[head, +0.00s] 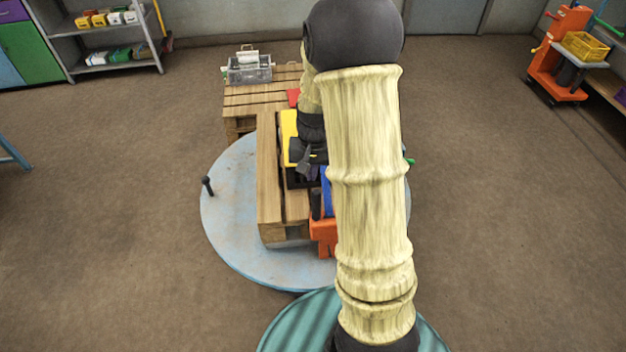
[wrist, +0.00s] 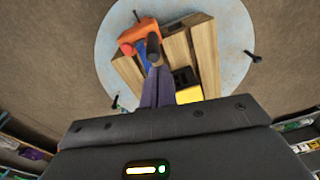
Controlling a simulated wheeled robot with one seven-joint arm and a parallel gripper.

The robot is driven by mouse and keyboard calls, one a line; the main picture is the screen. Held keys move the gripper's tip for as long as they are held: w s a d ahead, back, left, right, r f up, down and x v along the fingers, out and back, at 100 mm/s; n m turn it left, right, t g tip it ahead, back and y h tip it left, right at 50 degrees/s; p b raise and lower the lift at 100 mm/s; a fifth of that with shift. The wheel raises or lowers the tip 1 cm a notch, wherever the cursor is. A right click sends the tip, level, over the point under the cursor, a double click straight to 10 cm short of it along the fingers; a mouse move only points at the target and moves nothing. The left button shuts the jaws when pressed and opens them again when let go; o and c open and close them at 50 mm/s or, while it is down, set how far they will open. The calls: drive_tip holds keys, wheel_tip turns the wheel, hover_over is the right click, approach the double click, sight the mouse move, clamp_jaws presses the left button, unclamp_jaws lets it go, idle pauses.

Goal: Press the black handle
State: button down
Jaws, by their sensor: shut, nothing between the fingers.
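A black cylindrical handle (head: 316,205) stands on the orange tool (head: 323,232) at the near end of the wooden pallet. In the wrist view the black handle (wrist: 153,47) lies just beyond my fingertips, beside the orange body (wrist: 138,33) and a red knob. My gripper (head: 308,174) is shut and empty above the pallet, a little behind the handle in the head view. Its closed fingers (wrist: 155,72) point toward the handle; I cannot tell whether they touch it. My arm hides the right part of the orange tool in the head view.
The pallet (head: 268,190) rests on a round light-blue platform (head: 225,225) with a black peg (head: 207,186) at its left edge. A yellow block (head: 289,128) lies close to my gripper. Another pallet (head: 245,98) behind carries a grey box (head: 249,70).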

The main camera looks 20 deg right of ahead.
sight(316, 206)
drive_tip(key=shift+d, duration=0.1)
drive_tip(key=d+f+m+y+p, duration=0.2)
drive_tip(key=d+m+p, duration=0.2)
drive_tip(key=d+m, duration=0.7)
drive_tip(key=m, duration=0.3)
drive_tip(key=shift+d+m+y, duration=0.3)
drive_tip(key=shift+s, duration=0.1)
drive_tip(key=shift+f, duration=0.1)
drive_tip(key=w+a+f+p, duration=0.1)
drive_tip(key=a+f+p, duration=0.3)
drive_tip(key=f, duration=0.5)
drive_tip(key=shift+a+f, duration=0.3)
drive_tip(key=shift+a, duration=0.8)
